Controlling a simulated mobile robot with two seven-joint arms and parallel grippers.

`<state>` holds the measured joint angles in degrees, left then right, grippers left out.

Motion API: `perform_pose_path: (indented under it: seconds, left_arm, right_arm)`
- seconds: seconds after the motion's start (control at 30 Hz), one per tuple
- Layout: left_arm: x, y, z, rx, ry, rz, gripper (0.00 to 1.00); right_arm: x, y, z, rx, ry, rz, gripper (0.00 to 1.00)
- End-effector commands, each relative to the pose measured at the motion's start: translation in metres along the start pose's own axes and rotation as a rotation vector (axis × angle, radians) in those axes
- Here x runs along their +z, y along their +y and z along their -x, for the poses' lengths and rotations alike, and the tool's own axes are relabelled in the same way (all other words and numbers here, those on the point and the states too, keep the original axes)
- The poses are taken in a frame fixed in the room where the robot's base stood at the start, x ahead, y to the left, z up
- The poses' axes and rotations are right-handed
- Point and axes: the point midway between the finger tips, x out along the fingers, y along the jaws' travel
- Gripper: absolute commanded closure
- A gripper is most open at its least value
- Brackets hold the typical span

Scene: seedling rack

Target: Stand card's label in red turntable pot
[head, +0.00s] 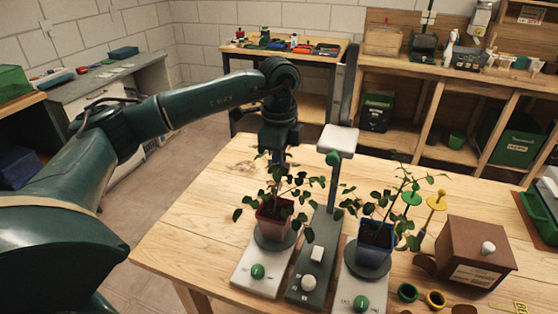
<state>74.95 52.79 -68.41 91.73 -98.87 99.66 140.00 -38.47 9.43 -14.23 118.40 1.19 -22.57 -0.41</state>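The red pot (272,222) holds a leafy seedling and stands on a dark round turntable (268,244) on a white base with a green knob. My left gripper (283,163) points down just behind and above this seedling. Leaves cover its fingertips, so I cannot tell whether it is open or holds anything. A card (521,308) with yellow marking is cut off at the bottom right edge; I cannot make out its content. I cannot pick out a plant label for certain. My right gripper is not in view.
A blue pot (376,238) with a seedling stands on a second turntable. A grey stand with a white-headed column (338,142) rises between the pots. Green (411,198) and yellow (437,201) topped pegs and a brown box (470,252) are to the right. The table's left part is clear.

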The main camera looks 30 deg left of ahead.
Motion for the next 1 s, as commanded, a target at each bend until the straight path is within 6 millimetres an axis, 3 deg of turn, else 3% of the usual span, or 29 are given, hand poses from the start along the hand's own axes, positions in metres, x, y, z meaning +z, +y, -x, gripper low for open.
perform_pose_path:
  seconds: [1.0]
  left_arm:
    - [0.000,0.000,-0.064,0.001,0.001,0.000,1.00]
  right_arm:
    - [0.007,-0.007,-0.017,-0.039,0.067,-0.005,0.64]
